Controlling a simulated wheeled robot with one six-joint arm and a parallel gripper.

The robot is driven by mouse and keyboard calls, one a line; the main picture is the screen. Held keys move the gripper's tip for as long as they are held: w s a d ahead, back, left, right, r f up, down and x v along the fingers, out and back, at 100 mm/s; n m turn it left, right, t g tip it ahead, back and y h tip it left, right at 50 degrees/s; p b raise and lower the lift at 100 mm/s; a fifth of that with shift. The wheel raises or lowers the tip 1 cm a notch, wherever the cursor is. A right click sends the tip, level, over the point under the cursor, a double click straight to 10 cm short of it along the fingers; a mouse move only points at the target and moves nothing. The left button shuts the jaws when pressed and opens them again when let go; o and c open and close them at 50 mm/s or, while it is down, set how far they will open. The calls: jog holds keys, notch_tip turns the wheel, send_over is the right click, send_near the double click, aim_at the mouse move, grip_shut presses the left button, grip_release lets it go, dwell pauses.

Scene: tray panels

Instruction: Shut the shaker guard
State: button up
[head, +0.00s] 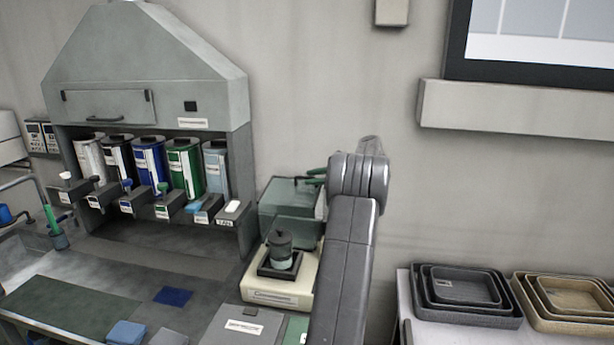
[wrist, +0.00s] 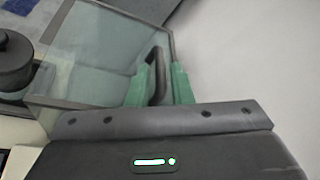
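The shaker (head: 275,292) is a cream box on the bench with a dark lidded jar (head: 281,252) on its dark platform. Its guard (head: 285,197) is a clear greenish cover with dark edges. It stands raised behind the jar, leaving the jar uncovered. In the wrist view the guard (wrist: 95,50) fills the left and middle, with the jar (wrist: 14,62) at the left edge. My gripper (wrist: 160,85) has green fingers on either side of the guard's dark handle (wrist: 157,72) and looks shut on it. In the head view my gripper (head: 316,176) is at the guard's right edge, partly behind my arm.
A grey hooded dispenser (head: 150,80) with several coloured canisters stands left of the shaker. A grey panel with a label (head: 243,327) lies in front. Nested dark trays (head: 465,290) and tan trays (head: 570,295) sit at the right. The wall behind is close.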

jog(key=shift+x, duration=1.4)
jog(key=shift+c, duration=0.4)
grip_shut()
